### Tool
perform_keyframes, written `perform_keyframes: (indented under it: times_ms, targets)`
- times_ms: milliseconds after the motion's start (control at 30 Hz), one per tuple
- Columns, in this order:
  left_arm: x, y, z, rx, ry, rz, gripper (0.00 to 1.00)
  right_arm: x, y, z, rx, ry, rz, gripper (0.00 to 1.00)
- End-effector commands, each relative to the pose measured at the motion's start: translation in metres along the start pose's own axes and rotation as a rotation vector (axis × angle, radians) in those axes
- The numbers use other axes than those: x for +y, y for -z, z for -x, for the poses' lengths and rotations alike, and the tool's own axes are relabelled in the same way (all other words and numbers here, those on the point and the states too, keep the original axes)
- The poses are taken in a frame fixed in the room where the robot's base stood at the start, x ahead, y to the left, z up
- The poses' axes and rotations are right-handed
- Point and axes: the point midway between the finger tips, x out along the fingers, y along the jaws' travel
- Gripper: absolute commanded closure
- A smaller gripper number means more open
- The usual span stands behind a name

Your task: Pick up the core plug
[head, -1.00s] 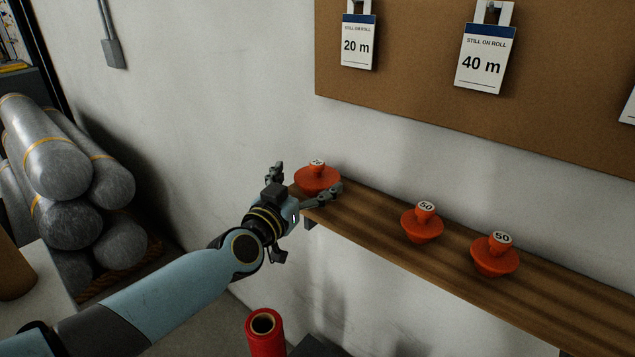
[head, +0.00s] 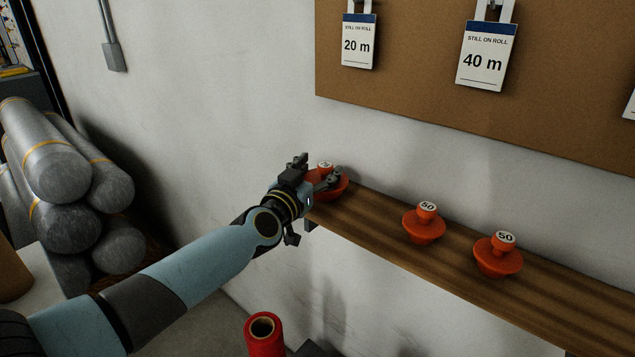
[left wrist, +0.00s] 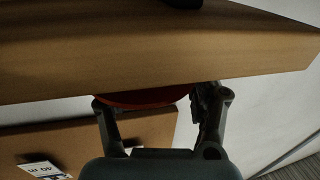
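Three orange-red core plugs stand on a wooden shelf (head: 440,258). The leftmost core plug (head: 340,186) is at the shelf's left end, its knob's label too small to read. My left gripper (head: 318,168) is at this plug, its fingers open and apart on either side of the knob, partly hiding the plug. In the left wrist view the plug's red disc (left wrist: 150,98) shows between the spread fingers, partly cut off by the shelf edge (left wrist: 150,75). The other two plugs, the middle one (head: 424,231) and the right one (head: 498,264), are marked 50. My right gripper is not in view.
A red tube (head: 264,335) stands below. Grey rolls (head: 60,180) are stacked at left. The shelf between the left and middle plugs is clear.

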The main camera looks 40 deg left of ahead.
Motion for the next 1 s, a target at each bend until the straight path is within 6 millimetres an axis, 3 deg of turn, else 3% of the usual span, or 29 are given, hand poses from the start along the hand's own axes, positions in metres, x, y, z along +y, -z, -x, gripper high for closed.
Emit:
perform_keyframes:
  times_ms: [33, 233, 567, 633, 700, 933, 1000]
  targets:
    - [0.0, 0.0, 0.0, 0.0, 0.0, 0.0, 0.5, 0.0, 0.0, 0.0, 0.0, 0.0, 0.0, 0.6]
    - [0.0, 0.0, 0.0, 0.001, 0.0, 0.0, 0.74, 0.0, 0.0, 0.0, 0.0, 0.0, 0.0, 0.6]
    - [0.0, 0.004, 0.0, 0.001, 0.0, 0.0, 0.75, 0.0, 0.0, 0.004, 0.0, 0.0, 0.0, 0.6]
    - [0.0, 0.009, 0.0, 0.001, 0.0, 0.001, 0.81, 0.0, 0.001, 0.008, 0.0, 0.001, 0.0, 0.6]
    - [0.0, 0.015, 0.0, 0.001, 0.0, 0.001, 0.95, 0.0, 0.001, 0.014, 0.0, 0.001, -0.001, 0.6]
    - [0.0, 0.047, 0.0, 0.001, 0.0, 0.0, 0.98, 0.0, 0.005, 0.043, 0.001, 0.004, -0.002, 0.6]
    - [0.012, 0.055, 0.006, -0.001, -0.001, 0.005, 0.98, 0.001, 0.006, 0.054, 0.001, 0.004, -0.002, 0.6]
